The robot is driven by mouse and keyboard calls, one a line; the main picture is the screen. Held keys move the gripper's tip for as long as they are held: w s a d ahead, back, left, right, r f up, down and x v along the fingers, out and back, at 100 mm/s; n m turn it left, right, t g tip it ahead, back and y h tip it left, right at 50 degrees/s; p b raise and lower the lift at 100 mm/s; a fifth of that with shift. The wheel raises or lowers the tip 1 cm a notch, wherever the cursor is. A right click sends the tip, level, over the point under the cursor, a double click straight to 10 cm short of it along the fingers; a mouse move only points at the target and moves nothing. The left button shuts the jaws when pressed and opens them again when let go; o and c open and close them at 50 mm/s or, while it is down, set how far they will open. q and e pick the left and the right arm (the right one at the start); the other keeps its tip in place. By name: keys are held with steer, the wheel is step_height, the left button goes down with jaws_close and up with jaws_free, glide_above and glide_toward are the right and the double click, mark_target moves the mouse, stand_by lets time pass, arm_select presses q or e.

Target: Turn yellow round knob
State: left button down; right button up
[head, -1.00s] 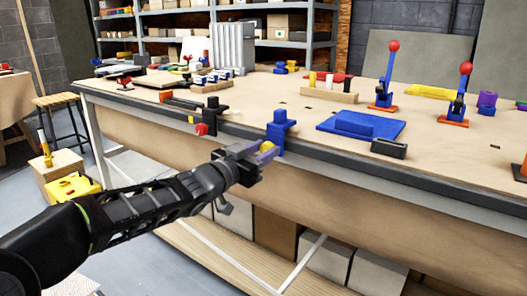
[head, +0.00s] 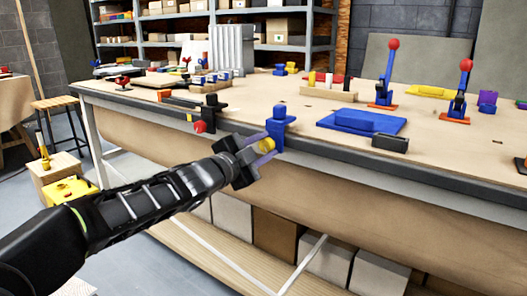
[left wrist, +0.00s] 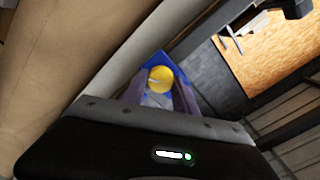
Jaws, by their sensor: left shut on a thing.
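The yellow round knob (head: 266,145) sits on the front of a blue clamp-like mount (head: 281,122) at the workbench's front edge. My left gripper (head: 262,150) is at the knob, with one finger on either side, shut on it. In the left wrist view the yellow knob (left wrist: 160,79) shows between the two purplish fingers (left wrist: 158,94), with the blue mount (left wrist: 150,61) behind it. My right gripper is not in view.
A similar black mount with a red knob (head: 200,127) is on the bench edge to the left. A blue plate (head: 362,123) and a black block (head: 390,143) lie on the workbench (head: 450,160) to the right. Red-topped levers (head: 391,70) stand farther back. Open floor lies at the left.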

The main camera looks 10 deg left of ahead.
arm_select(q)
steer(key=m+b, duration=0.1)
steer(key=m, duration=0.2)
steer(key=shift+f, duration=0.15)
steer(key=m+b, duration=0.1)
steer(key=m, duration=0.2)
steer(key=shift+f+m, duration=0.1)
steer(key=shift+m, duration=0.2)
steer(key=m+b, duration=0.1)
steer(key=m, duration=0.2)
steer(key=shift+b, duration=0.35)
steer(key=shift+m+b, duration=0.45)
steer(key=shift+m, duration=1.25)
steer(key=c, duration=1)
jaws_free()
